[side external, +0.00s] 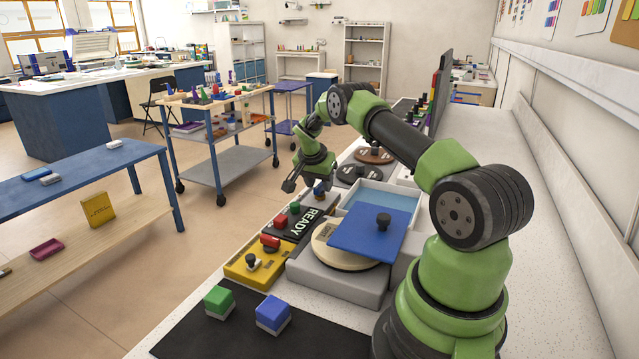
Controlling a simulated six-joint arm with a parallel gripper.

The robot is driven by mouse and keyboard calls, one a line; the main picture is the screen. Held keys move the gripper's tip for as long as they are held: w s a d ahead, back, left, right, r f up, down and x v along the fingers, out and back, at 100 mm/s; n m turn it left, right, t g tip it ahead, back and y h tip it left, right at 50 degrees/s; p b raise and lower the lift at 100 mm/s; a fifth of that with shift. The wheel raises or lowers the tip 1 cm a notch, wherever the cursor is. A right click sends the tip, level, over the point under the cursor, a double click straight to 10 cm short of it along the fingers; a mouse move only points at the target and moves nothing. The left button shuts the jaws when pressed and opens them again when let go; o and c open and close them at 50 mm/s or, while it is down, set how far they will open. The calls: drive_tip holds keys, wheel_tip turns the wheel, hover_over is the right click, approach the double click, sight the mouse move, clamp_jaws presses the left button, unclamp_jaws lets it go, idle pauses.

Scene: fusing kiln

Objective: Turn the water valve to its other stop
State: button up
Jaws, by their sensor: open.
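No part is clearly marked as the water valve at this size. A yellow block (243,271) at the front carries a red handle (270,241) and a small dark knob (251,260). Behind it is a dark panel (303,227) marked READY, with a red block-like piece (281,221) and a green one (295,207).
A blue lid (362,231) with a black knob lies over a round board on a grey box (335,278). Green (219,302) and blue (273,314) blocks sit on a black mat (225,337). The aisle on the left is open floor.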

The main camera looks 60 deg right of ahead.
drive_tip(key=shift+d+f, duration=0.1)
drive_tip(key=shift+f, duration=0.1)
clamp_jaws()
